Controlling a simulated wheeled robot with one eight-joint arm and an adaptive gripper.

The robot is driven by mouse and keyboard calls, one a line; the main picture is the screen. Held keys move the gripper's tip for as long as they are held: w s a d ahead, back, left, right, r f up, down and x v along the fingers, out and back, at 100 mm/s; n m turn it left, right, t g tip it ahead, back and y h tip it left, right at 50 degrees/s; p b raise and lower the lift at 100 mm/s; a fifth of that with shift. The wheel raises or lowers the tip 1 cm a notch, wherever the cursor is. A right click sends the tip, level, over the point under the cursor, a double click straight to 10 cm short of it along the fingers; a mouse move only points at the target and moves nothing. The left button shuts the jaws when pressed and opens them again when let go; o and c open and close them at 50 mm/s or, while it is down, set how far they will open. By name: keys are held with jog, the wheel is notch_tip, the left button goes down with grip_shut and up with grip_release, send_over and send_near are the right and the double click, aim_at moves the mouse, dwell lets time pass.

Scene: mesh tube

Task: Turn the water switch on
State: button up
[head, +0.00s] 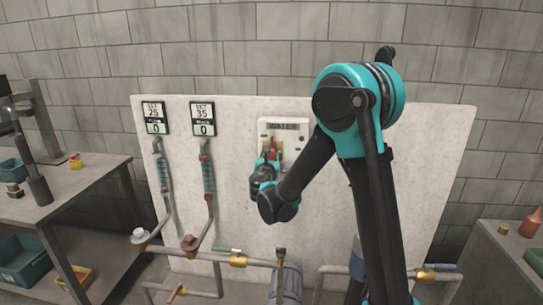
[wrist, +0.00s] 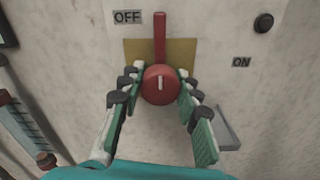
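The water switch is a red lever (wrist: 159,35) with a round red hub (wrist: 160,84), set on a yellow plate on a pale panel. The lever points up in the wrist view, beside the OFF label (wrist: 127,17); the ON label (wrist: 241,62) is to the right. My gripper (wrist: 159,78) is open, with one green-padded finger on each side of the hub; I cannot tell whether either touches it. In the head view, my gripper (head: 267,160) is at the water box (head: 284,127) and partly hides the switch.
Two gauges (head: 154,118) (head: 204,119) with hoses are on the board (head: 325,230) to the left. Pipes (head: 238,260) with valves run low in front. A workbench (head: 80,180) stands left and a table (head: 500,262) right. A dark round button (wrist: 263,22) is above ON.

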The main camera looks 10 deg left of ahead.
jog(key=c, duration=0.3)
jog(key=m, duration=0.3)
jog(key=shift+m, duration=0.4)
jog(key=m, duration=0.4)
jog(key=shift+m, duration=0.3)
jog(key=m, duration=0.4)
jog(key=shift+m, duration=2.8)
